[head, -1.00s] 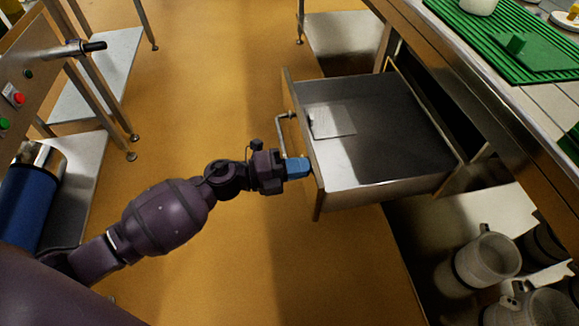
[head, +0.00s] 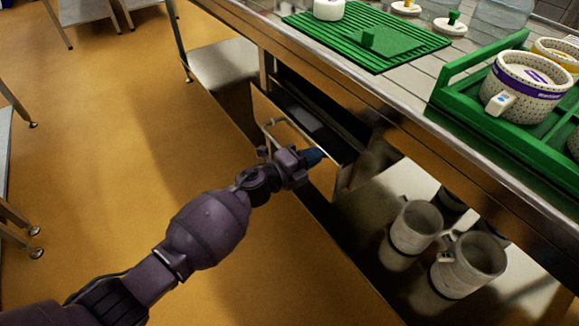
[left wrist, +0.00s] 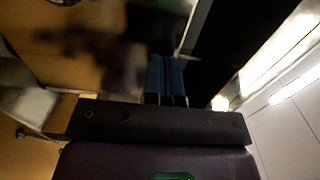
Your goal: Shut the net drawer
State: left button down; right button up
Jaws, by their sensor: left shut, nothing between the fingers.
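The net drawer (head: 325,180) sits under the steel worktop in the head view. It stands part way out, with a narrow strip of its inside and a pale flat piece (head: 306,118) showing. Its bar handle (head: 276,122) is on the front panel, left of my gripper. My left gripper (head: 314,156) is shut and empty, its blue fingertips at the right part of the drawer front, seemingly against it. The blue fingers also show close together in the left wrist view (left wrist: 166,78), where the surroundings are blurred. My right gripper is not in view.
The worktop (head: 388,82) above holds a green ribbed mat (head: 340,50) and a green crate (head: 455,100) with perforated moulds. Several grey jugs (head: 416,226) stand on the low shelf right of my arm. Open orange floor (head: 130,150) lies to the left.

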pick_arm(q)
jog(key=x, duration=0.4)
jog(key=shift+w+d+f+b, duration=0.15)
jog(key=shift+w+d+b, duration=0.1)
jog(key=shift+d+b, duration=0.15)
jog(key=shift+w+d+r, duration=0.15)
jog(key=shift+w+r, duration=0.05)
jog(key=shift+r, duration=0.1)
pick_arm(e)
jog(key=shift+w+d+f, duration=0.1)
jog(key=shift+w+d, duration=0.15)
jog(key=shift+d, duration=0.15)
pick_arm(q)
jog(key=shift+r, duration=0.15)
jog(key=shift+s+a, duration=0.15)
jog(key=shift+a, duration=0.15)
jog(key=p+v, duration=0.2)
jog(key=v, duration=0.3)
jog(key=p, duration=0.1)
send_near(325, 148)
jog(key=shift+s+a+f, duration=0.15)
jog(key=shift+a+f, duration=0.3)
jog(key=shift+a, duration=0.1)
jog(key=shift+s+a+f, duration=0.2)
jog(key=shift+a+f, duration=0.25)
jog(key=shift+a, duration=0.1)
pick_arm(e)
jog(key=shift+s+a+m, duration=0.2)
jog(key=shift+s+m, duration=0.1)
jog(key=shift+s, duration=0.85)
